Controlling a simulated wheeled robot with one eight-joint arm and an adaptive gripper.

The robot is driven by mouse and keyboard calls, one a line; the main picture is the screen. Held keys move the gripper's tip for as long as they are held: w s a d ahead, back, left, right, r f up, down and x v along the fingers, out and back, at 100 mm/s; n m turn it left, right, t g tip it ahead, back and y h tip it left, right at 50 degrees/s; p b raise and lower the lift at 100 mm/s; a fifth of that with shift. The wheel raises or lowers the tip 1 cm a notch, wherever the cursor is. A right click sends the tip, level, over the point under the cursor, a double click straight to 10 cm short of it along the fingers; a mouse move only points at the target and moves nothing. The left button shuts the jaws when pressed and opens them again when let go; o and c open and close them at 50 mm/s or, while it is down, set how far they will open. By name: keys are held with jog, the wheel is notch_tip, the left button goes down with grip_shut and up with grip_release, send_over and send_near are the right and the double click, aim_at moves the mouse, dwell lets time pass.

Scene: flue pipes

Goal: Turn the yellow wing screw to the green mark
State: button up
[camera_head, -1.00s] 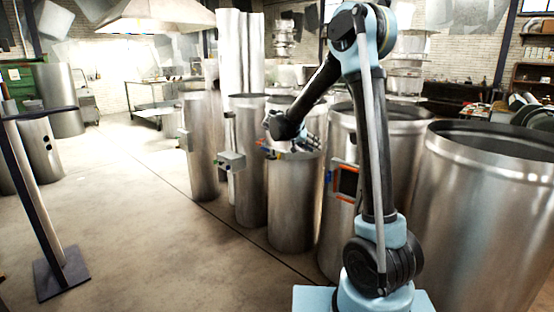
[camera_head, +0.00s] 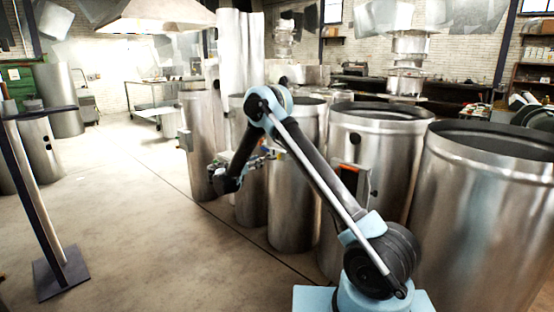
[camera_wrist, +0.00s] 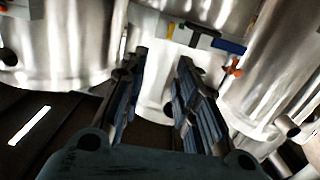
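My gripper (camera_wrist: 160,75) is open and empty in the wrist view, its two dark fingers apart, with pipe surface behind the gap. In the head view my gripper (camera_head: 262,158) is small, in front of the middle pipes, and my arm hides fittings there.
Several upright metal pipes stand in a row, with a large one (camera_head: 490,215) at the right near my base. A box with an orange edge (camera_head: 350,178) sits on another pipe. A dark-footed stand (camera_head: 62,275) is at the left. The floor (camera_head: 150,235) between is clear.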

aim_at(279, 156)
jog(key=w+a+x, duration=0.1)
jog(key=x, duration=1.5)
jog(key=shift+f+t, duration=0.3)
jog(key=shift+f, duration=0.05)
jog(key=shift+a, duration=0.15)
grip_shut()
